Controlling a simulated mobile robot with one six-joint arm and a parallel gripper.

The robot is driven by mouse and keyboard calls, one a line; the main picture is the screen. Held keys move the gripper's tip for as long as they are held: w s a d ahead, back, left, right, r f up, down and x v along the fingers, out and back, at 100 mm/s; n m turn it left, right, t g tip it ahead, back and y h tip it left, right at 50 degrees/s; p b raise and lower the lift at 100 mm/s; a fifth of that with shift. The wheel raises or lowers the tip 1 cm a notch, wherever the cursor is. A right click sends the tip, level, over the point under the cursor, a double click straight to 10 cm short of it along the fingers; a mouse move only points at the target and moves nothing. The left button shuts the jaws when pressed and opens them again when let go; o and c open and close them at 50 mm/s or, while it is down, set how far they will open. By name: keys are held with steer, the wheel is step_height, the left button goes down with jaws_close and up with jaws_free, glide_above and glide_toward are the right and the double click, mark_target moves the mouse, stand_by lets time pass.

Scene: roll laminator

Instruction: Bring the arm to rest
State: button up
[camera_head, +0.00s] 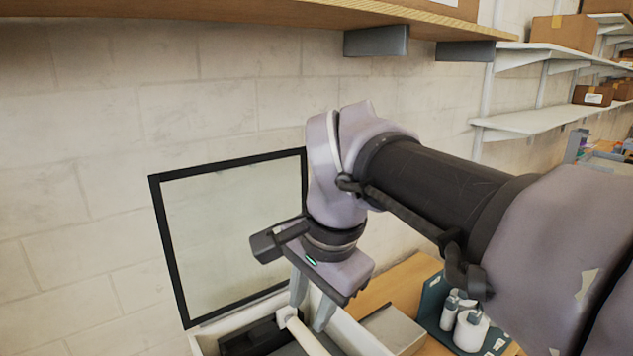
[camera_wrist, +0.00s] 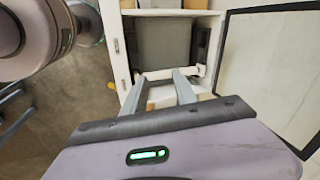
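My gripper (camera_head: 306,314) points down at the laminator in the head view, its two fingers spread apart. In the wrist view my gripper (camera_wrist: 162,74) also shows a clear gap between the fingers. The laminator has a white open housing (camera_head: 362,338) and a raised framed clear lid (camera_head: 235,230). A white roller (camera_head: 305,336) lies by the fingertips in the head view. It crosses just beyond them in the wrist view (camera_wrist: 196,70). Whether the fingers touch it cannot be told.
A wooden shelf (camera_head: 250,12) hangs above my arm. A brick wall is behind. White wall shelves (camera_head: 530,120) with boxes are at the right.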

steer(key=s+d+f+n+t+b, duration=0.1)
steer(key=s+d+f+b, duration=0.2)
steer(key=s+f+b, duration=0.2)
steer(key=s+d+f+n+t+b, duration=0.1)
steer(key=s+d+f+b, duration=0.3)
steer(key=f+b, duration=0.7)
steer(key=s+d+f+n+t+b, duration=0.1)
steer(key=s+d+f+b, duration=0.3)
steer(key=f, duration=1.7)
steer(key=s+n+b, duration=0.1)
steer(key=s+b, duration=0.1)
steer(key=b, duration=0.2)
steer(key=shift+f, duration=0.1)
